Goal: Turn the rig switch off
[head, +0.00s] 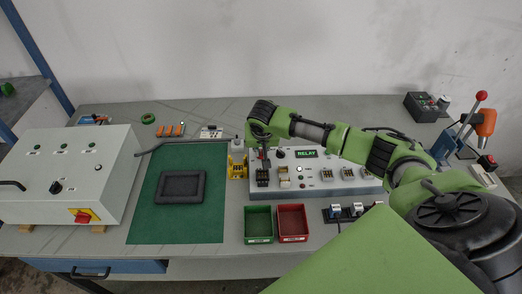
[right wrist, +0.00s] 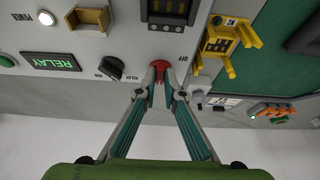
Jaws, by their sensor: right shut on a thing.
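The test rig (head: 345,182) is a light grey panel box on the bench with a green RELAY display (head: 306,154). My right gripper (head: 262,152) is at the rig's back left corner. In the right wrist view, my right gripper (right wrist: 166,86) points at the panel, its fingertips closed on a red switch (right wrist: 160,67) beside an OFF label. The switch's base and exact tilt are partly hidden by the fingers. The RELAY display (right wrist: 51,61) is lit green there. My left gripper is not in view.
A black selector knob (right wrist: 111,68) sits close beside the fingers. A yellow fixture (head: 237,166) stands left of the rig. Green (head: 258,225) and red (head: 292,222) bins stand in front. A grey control box (head: 70,170) is at the left. The green mat (head: 150,222) has free room.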

